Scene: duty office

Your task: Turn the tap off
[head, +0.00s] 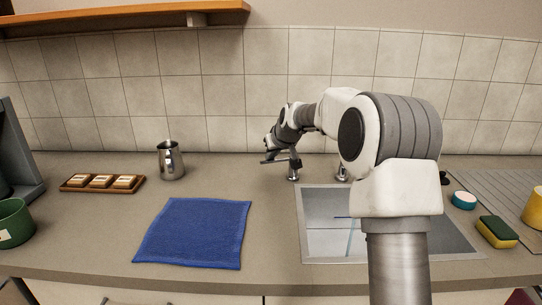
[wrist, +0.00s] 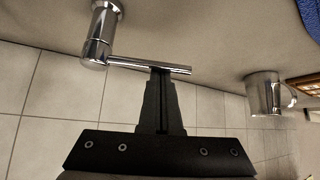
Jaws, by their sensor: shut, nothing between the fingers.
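The chrome tap handle is a short upright post (head: 293,174) left of the sink, with a thin lever. In the wrist view the post (wrist: 98,42) is at upper left and its lever (wrist: 135,65) reaches right. My gripper (wrist: 161,72) is shut, its fingertips at the lever, apparently touching it; nothing is between the fingers. In the head view my gripper (head: 294,161) is just above the post. Another chrome tap part (head: 342,172) shows behind the sink (head: 320,215), mostly hidden by my arm. A pale blue streak (head: 350,238), perhaps water, shows in the basin.
A blue cloth (head: 195,232) lies left of the sink. A metal jug (head: 171,160) and a wooden tray (head: 73,188) with small blocks stand further left. A sponge (head: 496,232) and a blue round item (head: 463,200) are right of the sink. A shelf (head: 120,18) hangs above.

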